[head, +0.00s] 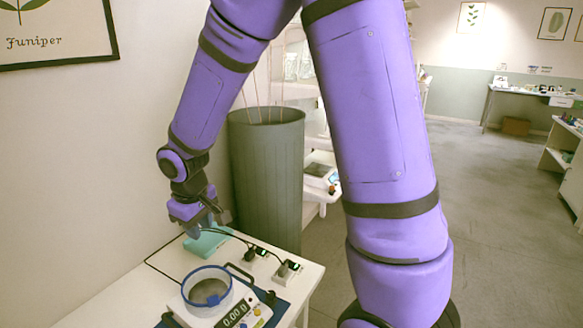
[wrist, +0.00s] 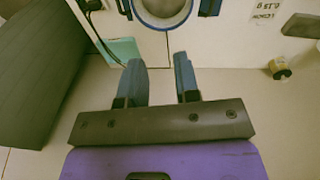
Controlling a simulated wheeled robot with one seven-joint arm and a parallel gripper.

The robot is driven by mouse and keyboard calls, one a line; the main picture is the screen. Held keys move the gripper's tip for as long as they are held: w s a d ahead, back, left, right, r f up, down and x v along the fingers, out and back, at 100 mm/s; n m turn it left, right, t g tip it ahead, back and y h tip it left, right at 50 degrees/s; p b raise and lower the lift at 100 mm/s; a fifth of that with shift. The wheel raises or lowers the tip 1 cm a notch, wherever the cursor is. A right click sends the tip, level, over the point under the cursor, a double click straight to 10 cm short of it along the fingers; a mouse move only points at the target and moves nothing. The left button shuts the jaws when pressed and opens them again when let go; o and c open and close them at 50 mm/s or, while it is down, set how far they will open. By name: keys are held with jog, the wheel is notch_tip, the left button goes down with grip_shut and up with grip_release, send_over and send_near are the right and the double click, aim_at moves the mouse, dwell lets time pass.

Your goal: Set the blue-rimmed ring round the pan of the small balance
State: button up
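The small balance (head: 237,314) stands on the white table, its display reading zeros. The blue-rimmed ring (head: 207,271) stands upright on the balance, and the grey pan (head: 208,292) shows inside it. The ring looks to be round the pan; whether it sits fully flat I cannot tell. In the wrist view the ring's blue rim (wrist: 140,14) is cut off at the top edge. My gripper (head: 203,230) is above the table behind the balance, apart from the ring. In the wrist view my gripper (wrist: 158,60) has its two fingers apart with nothing between them.
A teal object (head: 207,241) lies on the table behind the balance. Two small dark-topped devices (head: 287,271) with a black cable are to the right. A tall grey-green bin (head: 266,170) stands past the table's far edge. Open floor lies to the right.

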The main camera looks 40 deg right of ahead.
jog(key=s+d+r+m+t, duration=0.1)
jog(key=s+d+r, duration=0.2)
jog(key=s+r, duration=0.3)
jog(key=s+d+r+m+t, duration=0.15)
jog(key=s+r, duration=0.25)
jog(key=r, duration=0.4)
jog(key=s+d+r+m, duration=0.1)
jog(key=s+r, duration=0.2)
jog(key=s, duration=0.3)
jog(key=s+d+r+m+t, duration=0.1)
jog(key=s+d+r, duration=0.1)
jog(key=s, duration=0.5)
jog(key=shift+s+r+y, duration=0.2)
jog(key=shift+r+y, duration=0.2)
jog(key=shift+r, duration=0.2)
